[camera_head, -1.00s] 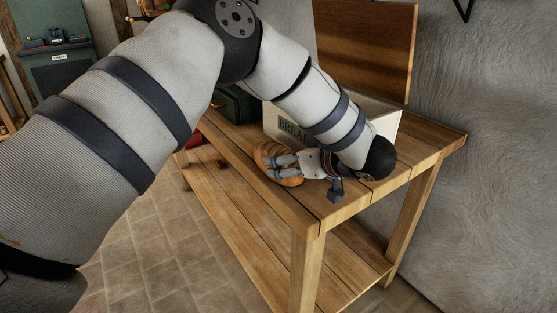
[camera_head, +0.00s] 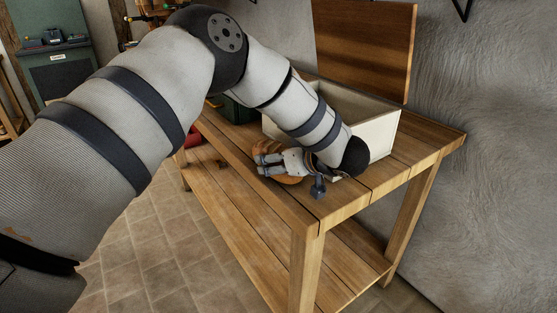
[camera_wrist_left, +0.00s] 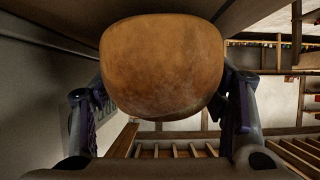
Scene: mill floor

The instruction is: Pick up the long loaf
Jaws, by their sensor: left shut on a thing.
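The brown, rounded loaf (camera_head: 290,180) is at the left edge of the bench top, in front of the white bread box. My left gripper (camera_head: 267,165) is shut on it and hides its middle in the head view. In the left wrist view the loaf (camera_wrist_left: 163,65) fills the upper middle, with a finger of my left gripper (camera_wrist_left: 162,118) on each side of it. I cannot tell whether the loaf touches the bench. My right gripper is not in view.
The white bread box (camera_head: 382,137) stands on the wooden bench (camera_head: 425,150), close behind my left wrist. A wooden board (camera_head: 365,45) stands upright behind the box. A dark green box (camera_head: 238,107) is farther back. The bench's lower shelf (camera_head: 240,230) looks clear.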

